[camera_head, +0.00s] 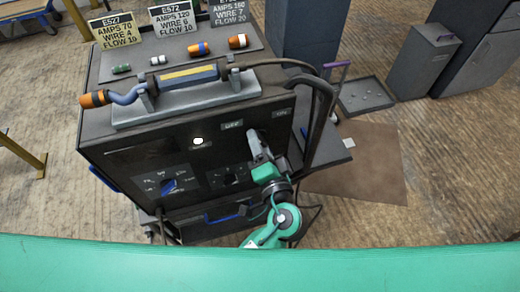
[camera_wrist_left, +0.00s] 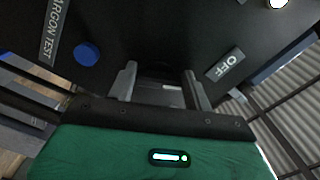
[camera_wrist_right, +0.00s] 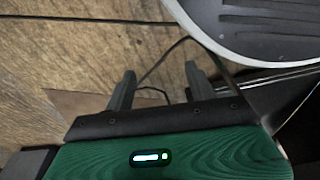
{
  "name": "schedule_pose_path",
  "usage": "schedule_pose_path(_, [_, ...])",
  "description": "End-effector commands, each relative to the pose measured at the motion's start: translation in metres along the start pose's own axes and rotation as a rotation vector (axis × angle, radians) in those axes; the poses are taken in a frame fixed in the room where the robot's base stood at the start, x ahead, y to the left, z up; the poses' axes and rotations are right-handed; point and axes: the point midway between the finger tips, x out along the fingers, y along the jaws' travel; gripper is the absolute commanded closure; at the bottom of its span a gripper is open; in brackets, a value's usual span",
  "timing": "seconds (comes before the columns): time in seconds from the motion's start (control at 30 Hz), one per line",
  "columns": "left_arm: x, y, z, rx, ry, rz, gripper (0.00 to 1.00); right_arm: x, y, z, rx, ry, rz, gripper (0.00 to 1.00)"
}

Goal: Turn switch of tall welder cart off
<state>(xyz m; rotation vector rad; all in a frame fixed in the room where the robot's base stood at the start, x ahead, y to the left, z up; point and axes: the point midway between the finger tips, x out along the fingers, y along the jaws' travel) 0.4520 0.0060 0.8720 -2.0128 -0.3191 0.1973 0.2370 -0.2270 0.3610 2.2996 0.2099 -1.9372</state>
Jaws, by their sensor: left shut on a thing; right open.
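The tall welder cart (camera_head: 110,160) stands in the head view, its dark front panel facing me. My left gripper (camera_head: 255,137) reaches its upper right part; in the left wrist view the fingers (camera_wrist_left: 163,80) are shut on the dark switch (camera_wrist_left: 162,92), mostly hidden between them. An OFF label (camera_wrist_left: 224,64) sits right of the fingers there. A blue button (camera_wrist_left: 87,53) and an ARGON TEST label (camera_wrist_left: 52,30) sit to the left. My right gripper (camera_wrist_right: 158,80) is open and empty above the floor, seen only in its wrist view.
A torch (camera_head: 180,76) lies on the cart top, with several coloured pieces and sign cards behind. A cable (camera_head: 322,110) hangs at the right side. A brown mat (camera_head: 360,165) lies on the floor.

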Motion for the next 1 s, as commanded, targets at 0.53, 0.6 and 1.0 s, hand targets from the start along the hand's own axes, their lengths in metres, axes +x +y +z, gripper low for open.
schedule_pose_path(0.53, [-0.001, 0.005, 0.002, -0.203, -0.001, 0.003, 0.72, -0.092, -0.010, -0.063, 0.018, 0.018, -0.018, 0.44])
schedule_pose_path(0.6, [-0.001, 0.005, 0.001, -0.217, -0.002, 0.003, 0.72, -0.100, -0.010, -0.066, 0.019, 0.020, -0.019, 0.44])
schedule_pose_path(1.0, [-0.001, 0.004, 0.001, -0.252, -0.002, 0.004, 0.72, -0.115, -0.010, -0.071, 0.020, 0.027, -0.020, 0.44])
